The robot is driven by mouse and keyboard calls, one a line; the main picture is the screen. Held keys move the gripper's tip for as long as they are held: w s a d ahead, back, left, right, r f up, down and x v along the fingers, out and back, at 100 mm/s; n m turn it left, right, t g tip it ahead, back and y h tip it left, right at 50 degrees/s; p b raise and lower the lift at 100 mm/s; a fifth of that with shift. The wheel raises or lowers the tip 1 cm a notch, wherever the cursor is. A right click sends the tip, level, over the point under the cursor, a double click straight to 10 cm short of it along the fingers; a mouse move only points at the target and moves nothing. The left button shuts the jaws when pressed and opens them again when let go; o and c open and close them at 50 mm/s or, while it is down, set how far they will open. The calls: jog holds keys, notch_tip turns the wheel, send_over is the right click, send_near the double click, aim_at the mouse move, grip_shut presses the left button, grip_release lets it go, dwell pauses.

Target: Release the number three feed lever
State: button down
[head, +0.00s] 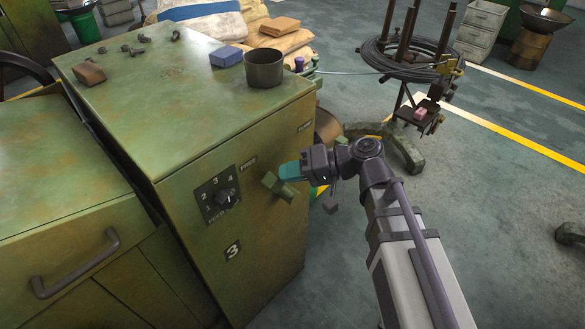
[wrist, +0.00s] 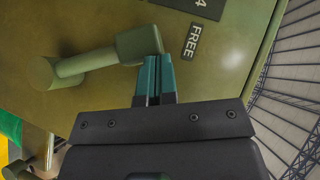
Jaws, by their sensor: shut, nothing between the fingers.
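The number three machine is a worn green cabinet (head: 262,250) with a "3" plate (head: 233,251) on its front. The olive-green feed lever (head: 278,188) sticks out of that front, below a "FREE" label (head: 248,162).
A feed dial (head: 225,200) marked 2, 3, 4 is left of the lever. A dark pot (head: 265,70) and a blue block (head: 226,56) stand on the cabinet top. A wire coil stand (head: 405,60) is behind my arm. The floor to the right is mostly clear.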

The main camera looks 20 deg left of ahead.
jog(key=shift+s, duration=0.2)
dwell(0.3)
jog(key=w+d+r+p, duration=0.5)
jog(key=d, duration=0.5)
jog(key=shift+w+d+r+p, duration=0.2)
jog(key=shift+d+r+p, duration=0.1)
jog(key=shift+d, duration=0.05)
